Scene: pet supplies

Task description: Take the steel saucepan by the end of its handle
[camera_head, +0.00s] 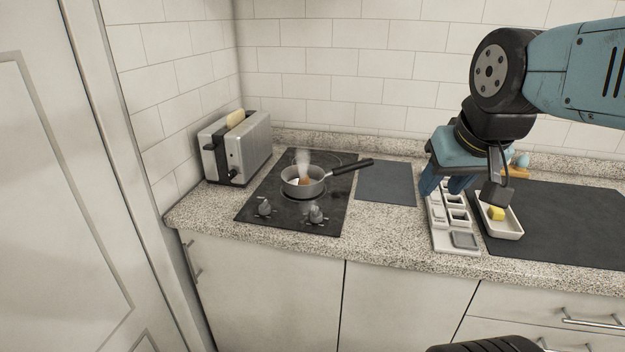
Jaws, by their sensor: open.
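The steel saucepan (303,188) stands upright on the dark hob. Something brownish and a whitish piece show inside it, with pale steam above. Its dark handle points right and slightly back, and the handle's end (367,162) reaches over the dark grey mat. My gripper (461,190) hangs over the counter to the right of the handle's end, clearly apart from it, above the light compartment tray. Its blue fingers point down. It is open, with nothing seen between the fingers.
A toaster (236,147) with bread stands left of the hob (265,190). The small dark mat (386,184) beside the hob is bare. A tiled wall closes the back.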

